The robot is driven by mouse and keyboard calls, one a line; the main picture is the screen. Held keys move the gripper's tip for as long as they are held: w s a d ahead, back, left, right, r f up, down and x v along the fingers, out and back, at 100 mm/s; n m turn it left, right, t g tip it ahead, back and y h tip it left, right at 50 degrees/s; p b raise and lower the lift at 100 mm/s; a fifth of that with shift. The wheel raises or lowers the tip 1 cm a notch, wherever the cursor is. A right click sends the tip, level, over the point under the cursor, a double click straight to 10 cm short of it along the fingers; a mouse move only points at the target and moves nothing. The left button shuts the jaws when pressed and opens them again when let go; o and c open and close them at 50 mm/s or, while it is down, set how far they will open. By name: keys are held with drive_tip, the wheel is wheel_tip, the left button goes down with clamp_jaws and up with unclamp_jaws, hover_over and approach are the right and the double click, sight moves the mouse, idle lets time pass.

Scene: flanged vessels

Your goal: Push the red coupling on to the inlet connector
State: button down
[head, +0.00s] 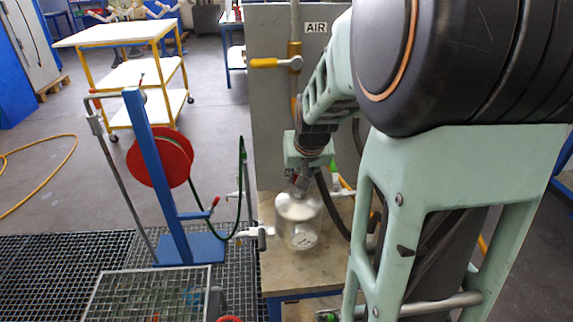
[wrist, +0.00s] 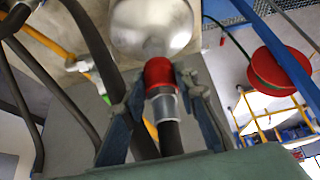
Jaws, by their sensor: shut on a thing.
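The red coupling (wrist: 159,72) has a metal collar and a black hose (wrist: 170,138) behind it. My gripper (wrist: 162,84) is shut on the coupling, one finger on each side.
The vessel stands on a wooden bench top (head: 283,279) against a grey panel (head: 269,120) with an AIR label and a yellow-handled valve (head: 268,63). A blue stand with a red hose reel (head: 160,157) is on the left. A white side valve (head: 254,234) projects left. Dark hoses run close by.

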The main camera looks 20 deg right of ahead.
sight(299, 190)
drive_tip(key=shift+f+b, duration=1.15)
drive_tip(key=shift+f, duration=0.2)
drive_tip(key=c, duration=1.5)
unclamp_jaws()
drive_tip(key=shift+o, duration=0.2)
